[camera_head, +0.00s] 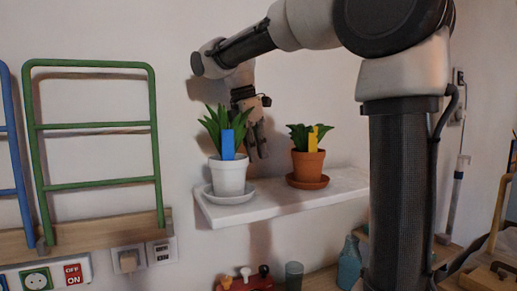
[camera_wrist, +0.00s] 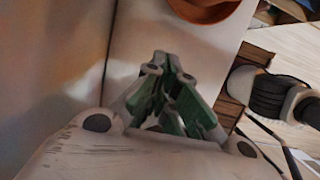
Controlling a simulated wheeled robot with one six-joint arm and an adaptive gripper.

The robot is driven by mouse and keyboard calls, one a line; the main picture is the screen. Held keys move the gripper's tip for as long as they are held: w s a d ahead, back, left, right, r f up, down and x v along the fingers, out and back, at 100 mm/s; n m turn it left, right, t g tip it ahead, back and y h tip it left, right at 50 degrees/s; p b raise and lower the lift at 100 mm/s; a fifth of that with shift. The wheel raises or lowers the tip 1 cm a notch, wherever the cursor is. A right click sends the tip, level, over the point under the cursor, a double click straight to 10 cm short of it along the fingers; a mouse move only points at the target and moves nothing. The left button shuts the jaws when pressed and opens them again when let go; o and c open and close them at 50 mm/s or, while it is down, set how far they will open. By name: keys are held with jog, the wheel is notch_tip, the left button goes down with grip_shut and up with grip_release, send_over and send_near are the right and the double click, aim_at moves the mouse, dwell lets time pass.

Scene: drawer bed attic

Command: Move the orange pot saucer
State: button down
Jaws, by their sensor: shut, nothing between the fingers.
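The orange pot saucer (camera_head: 307,183) lies flat on the white wall shelf (camera_head: 270,208), under an orange pot (camera_head: 308,166) with a green plant and a yellow tag. In the wrist view an orange rounded edge (camera_wrist: 205,10) shows at the top, cut off by the frame; I cannot tell saucer from pot there. My gripper (camera_head: 258,150) points down between the two plants, left of the orange pot and apart from it. In the wrist view its fingers (camera_wrist: 166,66) come together with nothing between them. The plants partly hide it in the head view.
A white pot (camera_head: 229,177) on a white saucer (camera_head: 229,196) stands on the shelf's left part, with a blue tag and tall leaves close to my gripper. The wall is right behind the shelf. A green rack (camera_head: 98,128) hangs at left. Bottles (camera_head: 350,262) stand below the shelf.

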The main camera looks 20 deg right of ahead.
aim_at(278, 185)
jog(key=x, duration=0.6)
jog(key=d, duration=0.3)
jog(key=shift+f, duration=0.25)
jog(key=shift+d, duration=0.55)
jog(key=d, duration=1.6)
jog(key=shift+s+d, duration=0.1)
jog(key=shift+d, duration=0.15)
jog(key=shift+a, duration=0.1)
